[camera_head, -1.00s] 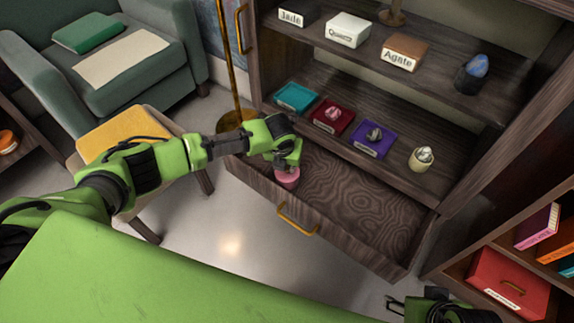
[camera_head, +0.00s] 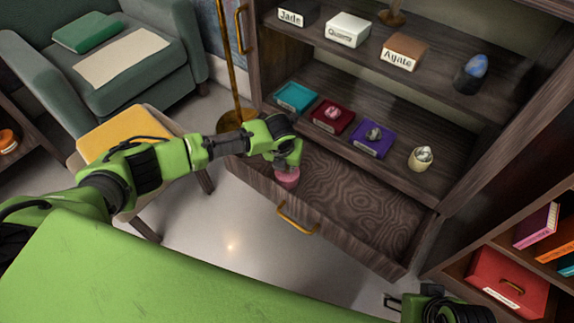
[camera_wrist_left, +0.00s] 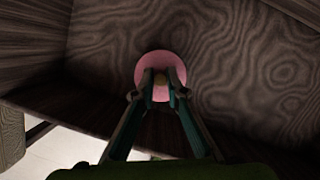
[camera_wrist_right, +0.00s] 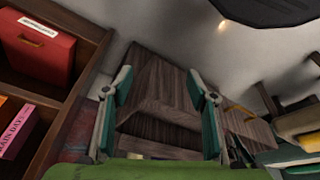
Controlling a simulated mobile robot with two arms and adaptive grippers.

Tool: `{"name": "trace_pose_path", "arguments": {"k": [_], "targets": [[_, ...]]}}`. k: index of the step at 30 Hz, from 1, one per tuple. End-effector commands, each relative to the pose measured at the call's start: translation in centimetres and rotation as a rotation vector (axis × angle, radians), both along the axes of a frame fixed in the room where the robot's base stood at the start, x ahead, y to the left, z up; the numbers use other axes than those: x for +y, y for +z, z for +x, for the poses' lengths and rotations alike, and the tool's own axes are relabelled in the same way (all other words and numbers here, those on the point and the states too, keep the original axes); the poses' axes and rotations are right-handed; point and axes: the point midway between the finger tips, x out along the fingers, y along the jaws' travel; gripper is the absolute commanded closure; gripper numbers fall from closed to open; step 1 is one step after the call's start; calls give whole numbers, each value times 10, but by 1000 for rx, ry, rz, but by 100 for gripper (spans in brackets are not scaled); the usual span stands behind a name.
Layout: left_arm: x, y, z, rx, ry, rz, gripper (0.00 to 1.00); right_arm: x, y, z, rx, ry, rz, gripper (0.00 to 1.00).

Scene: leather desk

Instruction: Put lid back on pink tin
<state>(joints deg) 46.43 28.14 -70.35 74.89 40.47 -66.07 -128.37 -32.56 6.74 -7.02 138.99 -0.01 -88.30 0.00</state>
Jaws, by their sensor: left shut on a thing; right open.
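The pink tin (camera_head: 288,180) stands upright in the left end of the open drawer. My left gripper (camera_head: 287,168) points down right over it. In the left wrist view, the round pink lid (camera_wrist_left: 158,62) with a small gold knob (camera_wrist_left: 160,93) shows at the fingertips, and the gripper is shut on the knob. The lid hides the tin beneath in that view, so I cannot tell whether it is fully seated. My right gripper (camera_wrist_right: 160,88) is open and empty, low at the right, away from the drawer.
The drawer (camera_head: 350,200) is otherwise bare, with a brass handle (camera_head: 296,218) on its front. Shelves above hold stone displays, including a purple tray (camera_head: 372,140). A red box (camera_head: 508,282) sits in the right bookcase. An armchair (camera_head: 110,80) and yellow-topped stool (camera_head: 125,133) stand left.

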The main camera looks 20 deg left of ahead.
Motion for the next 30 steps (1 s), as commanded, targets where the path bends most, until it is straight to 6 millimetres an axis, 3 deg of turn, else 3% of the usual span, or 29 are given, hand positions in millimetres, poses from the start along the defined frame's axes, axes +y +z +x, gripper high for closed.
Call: {"name": "trace_pose_path", "arguments": {"k": [30], "targets": [[0,0,0,0,0,0,100,0,-18,5,11,2,-1,47]]}}
